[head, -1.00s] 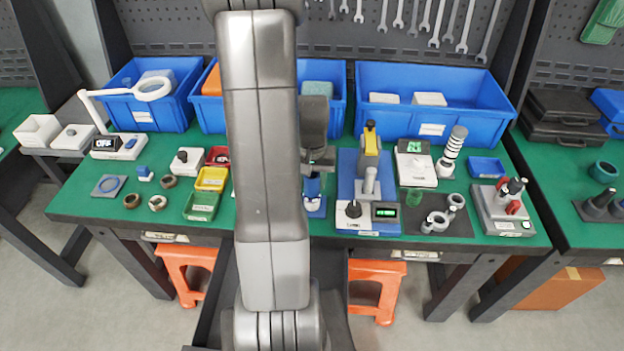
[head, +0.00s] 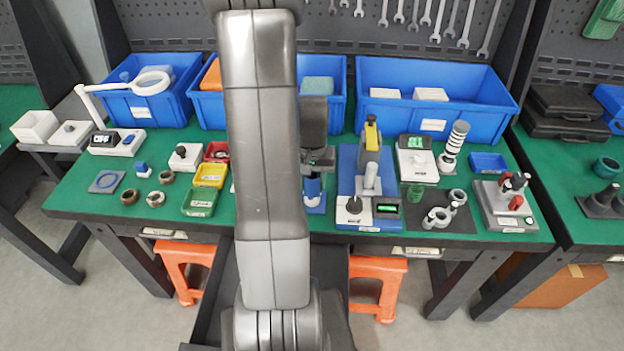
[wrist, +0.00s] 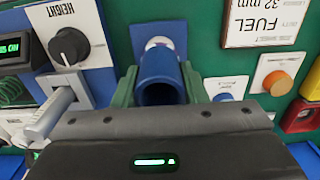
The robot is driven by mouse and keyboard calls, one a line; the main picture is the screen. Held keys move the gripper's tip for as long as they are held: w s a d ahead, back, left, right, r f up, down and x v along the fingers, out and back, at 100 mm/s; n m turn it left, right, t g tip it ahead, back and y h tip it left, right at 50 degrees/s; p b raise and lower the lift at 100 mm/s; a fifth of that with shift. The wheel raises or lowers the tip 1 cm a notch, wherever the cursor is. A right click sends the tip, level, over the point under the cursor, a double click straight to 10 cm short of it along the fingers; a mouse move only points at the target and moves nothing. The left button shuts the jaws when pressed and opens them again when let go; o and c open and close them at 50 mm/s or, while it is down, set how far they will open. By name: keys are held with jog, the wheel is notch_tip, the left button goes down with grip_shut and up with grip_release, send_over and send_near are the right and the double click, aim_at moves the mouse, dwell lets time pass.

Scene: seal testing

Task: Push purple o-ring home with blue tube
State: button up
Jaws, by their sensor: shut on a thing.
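My gripper (wrist: 160,90) has its green fingers shut on the blue tube (wrist: 160,76). In the wrist view I look at the tube's dark open end between the fingers. Beyond it is a blue plate (wrist: 176,38) with a round white part (wrist: 158,43), partly covered by the tube. In the head view the blue tube (head: 313,187) stands below my gripper (head: 318,165), over a small blue base (head: 316,208). I cannot tell whether the tube touches the base or surrounds a post. No purple o-ring shows; the tube or my arm may hide it.
A blue-based height gauge (head: 349,180) stands close to the right of the tube in the head view. Yellow (head: 210,173) and green (head: 201,199) bins lie to the left. Large blue bins (head: 433,90) line the back. My arm covers the centre.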

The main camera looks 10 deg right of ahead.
jog(key=shift+r+p, duration=2)
jog(key=shift+r, duration=0.7)
